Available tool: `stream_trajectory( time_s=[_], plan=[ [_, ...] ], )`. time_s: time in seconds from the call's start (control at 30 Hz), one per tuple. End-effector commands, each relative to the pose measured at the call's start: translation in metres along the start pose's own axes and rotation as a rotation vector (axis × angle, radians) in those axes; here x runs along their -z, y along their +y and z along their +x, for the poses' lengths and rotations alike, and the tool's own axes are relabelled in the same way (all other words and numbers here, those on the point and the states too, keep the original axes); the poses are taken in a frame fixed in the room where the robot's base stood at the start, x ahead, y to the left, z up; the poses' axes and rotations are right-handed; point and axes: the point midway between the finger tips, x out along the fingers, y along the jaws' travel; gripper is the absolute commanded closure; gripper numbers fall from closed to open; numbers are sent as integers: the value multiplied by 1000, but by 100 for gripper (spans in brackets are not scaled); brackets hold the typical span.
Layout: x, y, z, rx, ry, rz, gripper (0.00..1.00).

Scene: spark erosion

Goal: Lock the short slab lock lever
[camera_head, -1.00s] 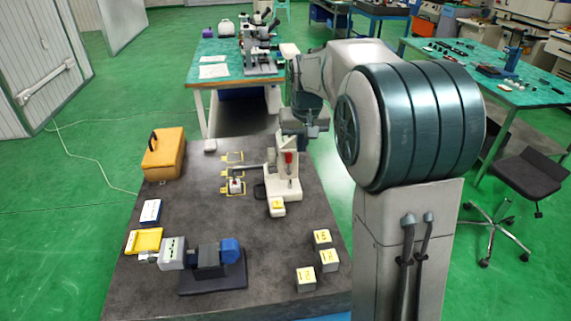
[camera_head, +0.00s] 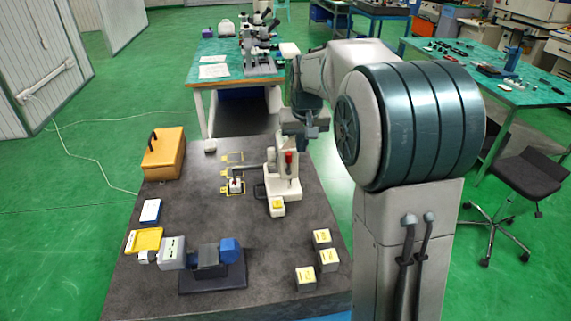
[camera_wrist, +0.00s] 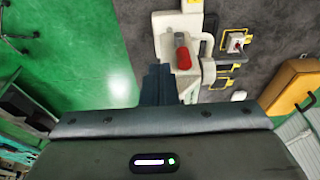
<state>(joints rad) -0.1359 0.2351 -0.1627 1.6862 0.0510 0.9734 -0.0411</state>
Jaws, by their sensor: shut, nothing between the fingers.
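A white upright fixture (camera_head: 281,184) stands on the dark table and carries a red handle (camera_head: 289,157). The handle is the likely lock lever, though no label is readable. In the wrist view the red handle (camera_wrist: 183,56) is seen nearly end-on, on the pale fixture (camera_wrist: 178,22). My gripper (camera_wrist: 157,72) is shut and empty. Its dark fingers lie left of the red handle and lower in the wrist picture, with a visible gap. In the head view my gripper (camera_head: 312,130) hangs above and to the right of the handle; its fingertips are hard to make out.
A small white block (camera_head: 236,186) sits among yellow outlines left of the fixture. A yellow case (camera_head: 164,158), a yellow tray (camera_head: 145,240) and a grey-blue device (camera_head: 212,260) stand on the left. Several labelled cubes (camera_head: 328,260) stand at front right.

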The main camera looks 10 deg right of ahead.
Motion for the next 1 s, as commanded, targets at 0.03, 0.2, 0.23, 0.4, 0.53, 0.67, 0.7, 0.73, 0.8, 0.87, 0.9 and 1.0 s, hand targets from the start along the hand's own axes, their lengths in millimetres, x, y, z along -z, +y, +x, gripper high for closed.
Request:
stream_trajectory(
  time_s=[0.03,0.2,0.23,0.4,0.53,0.67,0.7,0.73,0.8,0.87,0.9,1.0],
  plan=[
    [-1,0,2,0,0,0,100],
    [-2,0,6,0,0,0,100],
    [-2,0,7,0,0,0,100],
    [-3,0,11,0,0,0,100],
    [-4,0,14,0,-1,0,100],
    [-4,0,18,0,-1,0,100],
    [-5,0,19,0,-1,0,100],
    [-5,0,19,0,-1,0,100],
    [-5,0,20,0,-1,0,100],
    [-5,0,20,0,-1,0,100],
    [-5,0,20,0,-1,0,100],
    [-5,0,20,0,0,0,100]
  ],
)
